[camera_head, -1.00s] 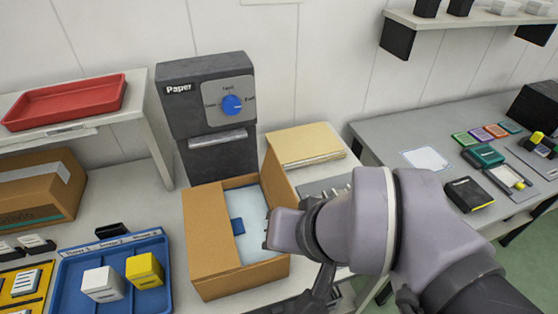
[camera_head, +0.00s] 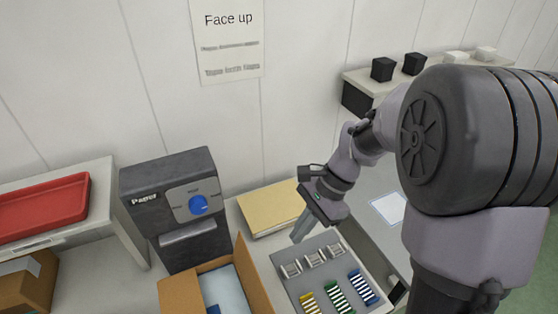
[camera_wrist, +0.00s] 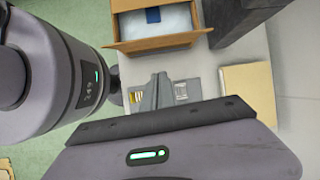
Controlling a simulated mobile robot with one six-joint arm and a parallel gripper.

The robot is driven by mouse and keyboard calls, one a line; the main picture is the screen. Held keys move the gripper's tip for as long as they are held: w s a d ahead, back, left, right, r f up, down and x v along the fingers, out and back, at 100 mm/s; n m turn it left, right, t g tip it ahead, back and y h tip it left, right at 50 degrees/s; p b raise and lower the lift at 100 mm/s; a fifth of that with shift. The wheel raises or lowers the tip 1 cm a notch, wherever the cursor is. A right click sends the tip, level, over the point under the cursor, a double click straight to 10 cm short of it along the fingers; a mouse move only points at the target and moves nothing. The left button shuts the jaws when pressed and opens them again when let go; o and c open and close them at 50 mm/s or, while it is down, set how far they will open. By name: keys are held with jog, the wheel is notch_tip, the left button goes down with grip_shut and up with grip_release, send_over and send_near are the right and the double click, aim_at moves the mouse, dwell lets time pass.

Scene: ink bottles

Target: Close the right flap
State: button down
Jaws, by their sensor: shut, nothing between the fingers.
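The open cardboard box (camera_head: 178,292) is at the bottom of the head view, partly cut off. Its right flap (camera_head: 252,277) stands raised along the right side, sloping outward. A white filling and a small blue piece show inside. The box (camera_wrist: 160,43) is also at the top of the wrist view; I cannot clearly tell the flap from the wall there. My gripper (camera_head: 296,238) is shut and empty, pointing down to the right of the box, above the grey tray. Its closed fingers (camera_wrist: 156,88) show in the wrist view, apart from the box.
A dark paper dispenser (camera_head: 180,215) stands behind the box. A tan paper stack (camera_head: 268,209) lies right of it. The grey tray (camera_head: 290,292) holds striped blocks and several small pieces. A red tray (camera_head: 42,208) is on the left shelf. A white sheet (camera_head: 388,208) lies at right.

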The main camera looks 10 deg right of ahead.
jog(key=f+m, duration=0.1)
jog(key=b, duration=0.3)
send_near(252, 283)
notch_tip(252, 283, down, 3)
jog(key=shift+w+a, duration=0.25)
jog(key=shift+r, duration=0.15)
